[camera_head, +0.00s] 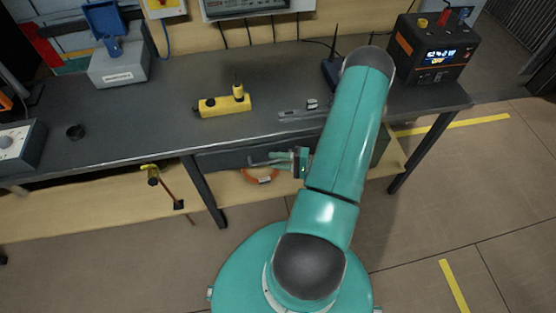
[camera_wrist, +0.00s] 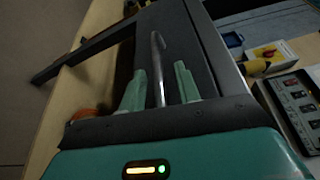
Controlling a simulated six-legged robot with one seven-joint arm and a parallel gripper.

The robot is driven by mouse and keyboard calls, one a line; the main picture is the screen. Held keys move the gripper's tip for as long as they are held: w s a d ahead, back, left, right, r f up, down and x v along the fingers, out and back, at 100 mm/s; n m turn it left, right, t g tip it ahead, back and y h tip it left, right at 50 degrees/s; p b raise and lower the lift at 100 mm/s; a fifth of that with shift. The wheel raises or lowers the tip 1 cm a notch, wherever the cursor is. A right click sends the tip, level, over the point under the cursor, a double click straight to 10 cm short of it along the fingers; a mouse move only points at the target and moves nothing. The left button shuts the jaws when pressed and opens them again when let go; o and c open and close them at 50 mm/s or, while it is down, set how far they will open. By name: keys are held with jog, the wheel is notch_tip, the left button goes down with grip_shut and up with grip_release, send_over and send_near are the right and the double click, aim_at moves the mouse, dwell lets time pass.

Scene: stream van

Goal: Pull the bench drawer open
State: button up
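The bench drawer (camera_head: 222,160) is a dark grey box front under the bench top, and it looks closed. Its bar handle (camera_head: 258,162) sticks out from the front. My gripper (camera_head: 292,160) is at the handle's right part, in front of the drawer. In the wrist view the handle (camera_wrist: 157,68) runs between the two pale green fingertips of my gripper (camera_wrist: 158,88), with a gap on each side. The fingers are open. The drawer front (camera_wrist: 188,45) lies to the right of the handle there. My arm hides the drawer's right end in the head view.
On the dark bench top (camera_head: 165,125) stand a yellow block (camera_head: 222,105), a grey box (camera_head: 118,68) and a black-orange power unit (camera_head: 432,48). A bench leg (camera_head: 205,190) stands left of the drawer. An orange ring (camera_head: 260,176) lies on the wooden shelf below. The right floor is clear.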

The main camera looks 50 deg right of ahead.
grip_shut()
